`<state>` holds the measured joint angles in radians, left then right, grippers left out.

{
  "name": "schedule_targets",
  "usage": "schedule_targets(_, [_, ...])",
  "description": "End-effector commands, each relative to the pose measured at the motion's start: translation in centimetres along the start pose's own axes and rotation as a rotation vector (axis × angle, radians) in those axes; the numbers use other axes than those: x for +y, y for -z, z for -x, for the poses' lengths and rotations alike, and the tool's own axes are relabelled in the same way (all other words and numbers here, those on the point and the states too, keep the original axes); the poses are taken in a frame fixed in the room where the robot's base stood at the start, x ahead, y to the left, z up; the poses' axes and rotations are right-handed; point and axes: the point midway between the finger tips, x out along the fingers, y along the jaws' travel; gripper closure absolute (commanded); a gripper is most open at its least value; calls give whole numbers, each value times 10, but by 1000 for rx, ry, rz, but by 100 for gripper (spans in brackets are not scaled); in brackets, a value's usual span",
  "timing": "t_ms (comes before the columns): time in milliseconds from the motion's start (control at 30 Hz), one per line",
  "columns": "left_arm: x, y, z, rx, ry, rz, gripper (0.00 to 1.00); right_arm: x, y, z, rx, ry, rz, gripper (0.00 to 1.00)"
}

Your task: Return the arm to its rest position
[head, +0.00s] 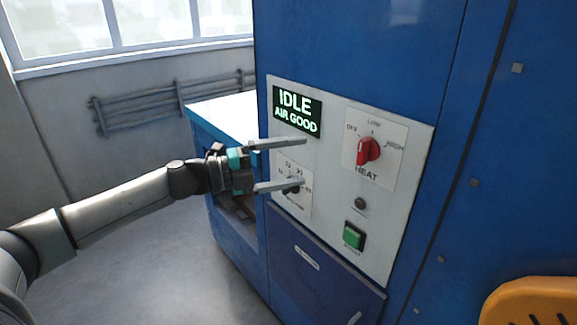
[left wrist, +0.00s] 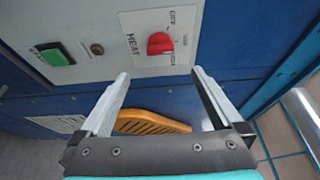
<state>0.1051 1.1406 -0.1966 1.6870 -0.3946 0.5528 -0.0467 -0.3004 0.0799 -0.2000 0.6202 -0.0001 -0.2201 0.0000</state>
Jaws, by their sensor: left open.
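My left gripper (head: 279,164) reaches in from the left in the head view, its two fingers apart and empty, in front of the dryer's control panel. It overlaps the small timer dial (head: 291,187), which is partly hidden behind the lower finger; I cannot tell whether they touch. In the left wrist view the open gripper (left wrist: 161,80) has nothing between its fingertips. The red heat knob (head: 368,150) is on the panel and also shows in the wrist view (left wrist: 160,43). My right gripper is not in view.
The blue dryer (head: 350,40) stands close in front. Its panel (head: 335,205) holds an IDLE / AIR GOOD display (head: 297,111) and a green button (head: 354,236). An orange slotted object (head: 530,300) is at the lower right. Grey floor (head: 140,270) is open at the left.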

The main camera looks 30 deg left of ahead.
Motion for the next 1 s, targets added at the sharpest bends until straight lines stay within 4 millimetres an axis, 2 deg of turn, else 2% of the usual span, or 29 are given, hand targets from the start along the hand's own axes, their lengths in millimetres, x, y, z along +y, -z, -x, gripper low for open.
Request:
schedule_targets(667, [0, 0, 6, 0, 0, -1, 0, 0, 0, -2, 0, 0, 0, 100])
schedule_targets(767, [6, -3, 6, -14, 2, 15, 0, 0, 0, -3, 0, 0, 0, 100])
schedule_targets(867, [34, -18, 10, -82, 7, 85, 0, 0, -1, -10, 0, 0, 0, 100])
schedule_targets(967, [90, -42, 20, -207, 8, 213, 0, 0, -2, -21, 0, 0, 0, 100])
schedule_targets(1000, [118, -51, 26, -267, 5, 275, 0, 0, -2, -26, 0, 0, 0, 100])
